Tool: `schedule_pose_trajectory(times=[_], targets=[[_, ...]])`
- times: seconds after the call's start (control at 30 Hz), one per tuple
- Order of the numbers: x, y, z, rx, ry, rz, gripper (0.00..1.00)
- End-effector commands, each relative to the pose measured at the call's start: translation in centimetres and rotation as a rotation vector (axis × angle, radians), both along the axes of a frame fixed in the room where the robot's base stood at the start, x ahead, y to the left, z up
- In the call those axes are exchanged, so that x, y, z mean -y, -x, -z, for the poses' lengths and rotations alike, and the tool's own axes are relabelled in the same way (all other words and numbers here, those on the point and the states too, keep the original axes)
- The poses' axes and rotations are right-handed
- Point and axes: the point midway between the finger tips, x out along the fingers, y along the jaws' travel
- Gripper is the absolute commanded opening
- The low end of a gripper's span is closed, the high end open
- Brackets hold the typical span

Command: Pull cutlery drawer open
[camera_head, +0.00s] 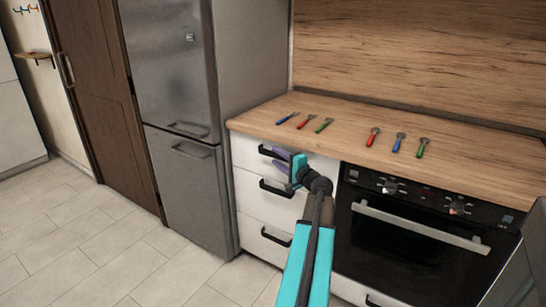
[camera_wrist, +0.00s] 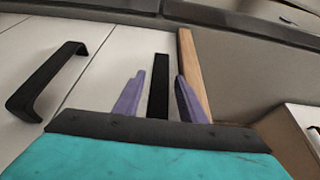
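The cutlery drawer is not labelled; the top white drawer (camera_head: 243,152) under the counter sits flush with the cabinet front. Its black bar handle (camera_head: 266,151) is partly covered by my gripper (camera_head: 279,158). In the wrist view, my gripper (camera_wrist: 158,97) has its two purple fingers apart, one on each side of the black handle (camera_wrist: 159,80). Gaps show between the handle and both fingers. How deep the fingers reach around the bar is hard to tell.
Lower drawers have black handles (camera_head: 276,188); one also shows in the wrist view (camera_wrist: 45,82). The oven (camera_head: 400,245) stands right, the fridge (camera_head: 180,130) left. Several coloured utensils lie on the wooden counter (camera_head: 345,125). The tiled floor (camera_head: 110,250) in front is clear.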

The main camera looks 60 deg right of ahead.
Motion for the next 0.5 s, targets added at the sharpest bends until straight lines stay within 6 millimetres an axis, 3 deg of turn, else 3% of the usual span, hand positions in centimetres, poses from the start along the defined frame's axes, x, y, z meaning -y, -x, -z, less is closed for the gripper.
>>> schedule_pose_trajectory(times=[0.2,0.5], targets=[[0.9,-2.0,0.0,0.0,0.0,-0.001,0.38],[1.1,-2.5,0.0,0.0,0.0,0.0,0.38]])
